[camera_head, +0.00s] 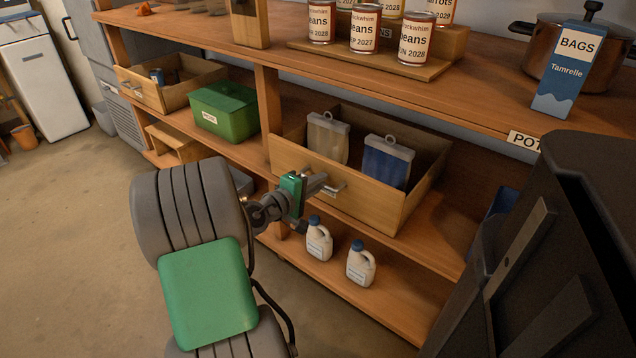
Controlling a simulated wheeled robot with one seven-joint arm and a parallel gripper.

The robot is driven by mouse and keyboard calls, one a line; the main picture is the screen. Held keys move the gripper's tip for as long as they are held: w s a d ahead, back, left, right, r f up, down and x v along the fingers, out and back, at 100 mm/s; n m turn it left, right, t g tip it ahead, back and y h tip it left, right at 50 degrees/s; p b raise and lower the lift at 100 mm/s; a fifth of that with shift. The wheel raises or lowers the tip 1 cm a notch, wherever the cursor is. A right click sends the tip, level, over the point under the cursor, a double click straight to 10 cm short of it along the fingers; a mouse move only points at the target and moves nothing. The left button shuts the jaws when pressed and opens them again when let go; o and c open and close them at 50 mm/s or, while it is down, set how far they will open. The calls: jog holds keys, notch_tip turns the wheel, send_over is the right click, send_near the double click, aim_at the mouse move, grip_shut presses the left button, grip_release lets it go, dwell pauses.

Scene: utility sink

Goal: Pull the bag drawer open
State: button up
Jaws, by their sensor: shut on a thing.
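The bag drawer (363,208) is a wooden drawer in the shelving at the centre right. It stands pulled out, with its inside showing. Two pouches hang or stand inside it, a grey one (327,141) and a blue one (385,165). Its metal bar handle (336,190) is on the front panel. My gripper (322,185) is at the drawer front and is shut on the handle. The fingertips are small in view and partly hide the handle's left end.
Two white jugs (319,241) (360,265) stand on the lower shelf below the drawer. A green box (223,109) and another open drawer (168,85) are to the left. Cans (364,30), a blue BAGS box (568,70) and a pot (600,45) stand on the top.

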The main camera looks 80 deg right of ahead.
grip_shut()
jog(key=shift+a, duration=0.15)
dwell(0.9)
